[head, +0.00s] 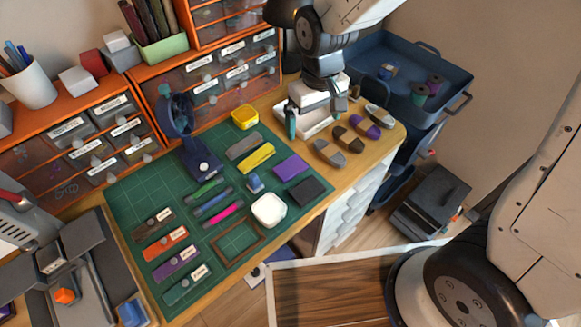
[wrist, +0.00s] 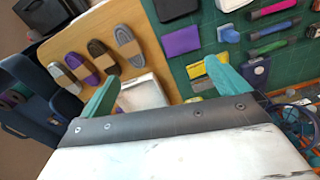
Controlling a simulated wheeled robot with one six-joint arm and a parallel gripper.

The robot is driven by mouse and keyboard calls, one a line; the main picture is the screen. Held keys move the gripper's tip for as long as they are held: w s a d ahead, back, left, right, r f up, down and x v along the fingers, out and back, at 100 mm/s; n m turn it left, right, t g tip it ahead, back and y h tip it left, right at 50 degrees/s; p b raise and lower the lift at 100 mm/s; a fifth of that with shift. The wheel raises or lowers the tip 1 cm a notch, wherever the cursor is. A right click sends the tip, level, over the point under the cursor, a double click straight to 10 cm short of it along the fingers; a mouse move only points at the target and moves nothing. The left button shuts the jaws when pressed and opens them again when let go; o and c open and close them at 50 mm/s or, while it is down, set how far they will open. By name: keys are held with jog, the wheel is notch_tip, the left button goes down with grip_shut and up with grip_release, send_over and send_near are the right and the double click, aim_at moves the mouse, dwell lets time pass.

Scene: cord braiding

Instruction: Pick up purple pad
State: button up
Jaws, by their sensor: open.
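The purple pad (head: 291,167) is a flat square lying on the right part of the green cutting mat (head: 148,205). It lies just behind a dark grey pad (head: 305,191) and right of a yellow bar (head: 257,157). In the wrist view the purple pad (wrist: 182,41) shows beyond the fingers, beside the mat's edge. My gripper (head: 317,112) is open and empty, with teal fingers, over the white box at the back of the table. In the wrist view the gripper (wrist: 163,74) shows its two fingers wide apart, with the pad ahead of the gap, not between them.
A white open box (head: 314,122) stands below my gripper. Several banded cord bundles (head: 352,138), one purple, lie to its right on the wood. A white dish (head: 268,210) sits near the pad. A dark blue bin (head: 445,75) is beyond, and orange drawers line the back.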

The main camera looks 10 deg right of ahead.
jog(key=n, duration=0.1)
send_near(290, 167)
jog(key=shift+w+f, duration=0.2)
jog(key=shift+w, duration=0.2)
jog(key=f, duration=0.8)
jog(key=shift+s, duration=0.3)
jog(key=shift+c, duration=0.3)
jog(key=c, duration=1)
